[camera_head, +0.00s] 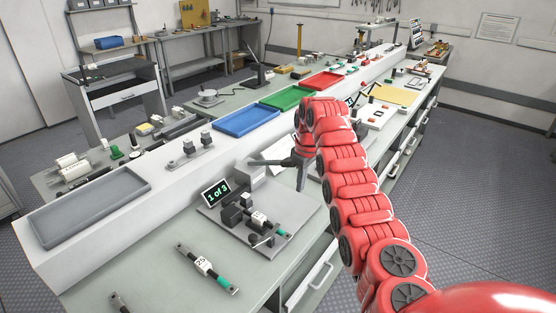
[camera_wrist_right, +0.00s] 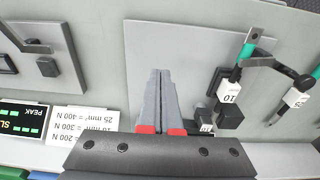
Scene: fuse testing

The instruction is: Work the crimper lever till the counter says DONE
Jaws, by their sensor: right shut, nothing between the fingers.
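The crimper (camera_head: 236,212) is a dark block assembly on a light grey plate (camera_head: 302,204). Its counter display (camera_head: 216,192) reads "1 of 3" in green. A white-labelled piece with a green band (camera_head: 270,224) lies in the crimper, and it shows in the right wrist view (camera_wrist_right: 232,88). A dark lever-like part (camera_head: 262,240) sits at the crimper's front; its exact angle is hard to tell. My right gripper (camera_head: 292,162) is shut and empty above the plate's back edge, apart from the crimper. In the right wrist view its fingers (camera_wrist_right: 160,76) are left of the crimper. My left gripper is out of view.
Another labelled piece with a green end (camera_head: 203,266) lies on the bench left of the plate. A grey tray (camera_head: 90,208), blue tray (camera_head: 246,121), green tray (camera_head: 287,98) and red tray (camera_head: 322,81) line the raised shelf. A force-value card (camera_wrist_right: 84,126) stands beside a display (camera_wrist_right: 22,119).

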